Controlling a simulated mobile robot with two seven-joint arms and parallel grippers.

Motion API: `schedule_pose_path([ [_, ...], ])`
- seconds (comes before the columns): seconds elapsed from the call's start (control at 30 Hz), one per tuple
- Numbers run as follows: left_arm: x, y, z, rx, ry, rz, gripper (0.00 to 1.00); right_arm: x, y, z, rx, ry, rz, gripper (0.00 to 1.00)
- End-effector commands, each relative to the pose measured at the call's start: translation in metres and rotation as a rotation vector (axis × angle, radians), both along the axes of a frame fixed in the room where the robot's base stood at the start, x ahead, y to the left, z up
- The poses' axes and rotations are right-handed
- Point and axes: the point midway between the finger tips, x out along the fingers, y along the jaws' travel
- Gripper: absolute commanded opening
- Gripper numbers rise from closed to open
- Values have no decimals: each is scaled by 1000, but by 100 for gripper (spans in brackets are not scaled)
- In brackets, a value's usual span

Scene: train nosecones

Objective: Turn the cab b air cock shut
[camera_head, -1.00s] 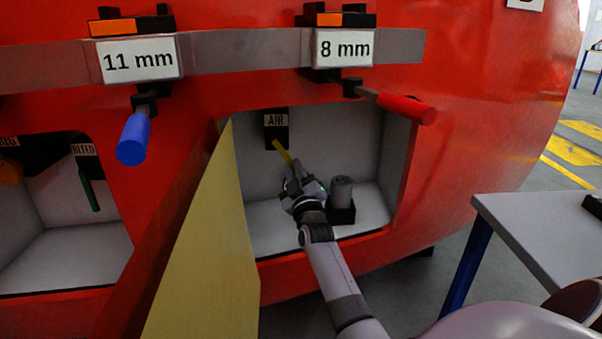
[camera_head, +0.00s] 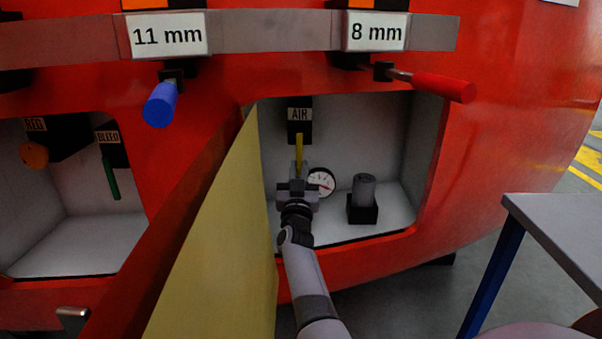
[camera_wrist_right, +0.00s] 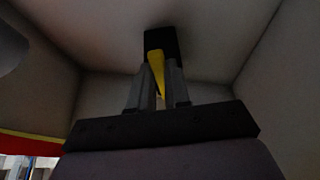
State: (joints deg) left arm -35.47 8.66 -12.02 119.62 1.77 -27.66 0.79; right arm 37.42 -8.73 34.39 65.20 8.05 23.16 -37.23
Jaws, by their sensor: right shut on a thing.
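The air cock is a black block with an AIR label (camera_head: 299,115) on the back wall of the open compartment. Its yellow lever (camera_head: 299,148) hangs nearly straight down from the block. My right gripper (camera_head: 298,172) reaches in from below and is shut on the lower part of the lever. In the right wrist view the yellow lever (camera_wrist_right: 155,66) stands between the two fingers, its upper end at the dark block (camera_wrist_right: 164,42). The fingers hide part of the lever in the head view. My left gripper is not in view.
A pressure gauge (camera_head: 321,182) sits right of my gripper, and a grey cylinder in a black holder (camera_head: 363,200) stands farther right. The open yellow door (camera_head: 215,235) borders the left side. Red and blue handled tools (camera_head: 440,86) hang above. A table (camera_head: 560,225) stands at right.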

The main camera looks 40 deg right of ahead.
Motion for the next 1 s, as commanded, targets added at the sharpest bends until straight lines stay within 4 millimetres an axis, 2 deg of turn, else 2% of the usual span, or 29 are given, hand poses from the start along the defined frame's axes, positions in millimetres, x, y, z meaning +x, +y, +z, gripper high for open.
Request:
schedule_pose_path([
  [0.43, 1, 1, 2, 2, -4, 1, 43, 1, 1, 0, 13, -7, 4, 0],
  [0.47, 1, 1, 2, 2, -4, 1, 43, 1, 1, 0, 13, -7, 4, 26],
  [0.5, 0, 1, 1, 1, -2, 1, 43, 1, 1, 0, 12, -7, 4, 39],
  [0.53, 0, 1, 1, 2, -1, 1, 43, 1, 1, 0, 12, -7, 4, 43],
  [0.83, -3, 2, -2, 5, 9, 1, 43, 1, 1, 2, 9, -7, 1, 43],
  [1.0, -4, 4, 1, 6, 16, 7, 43, 1, 1, 22, 9, -10, 1, 43],
])
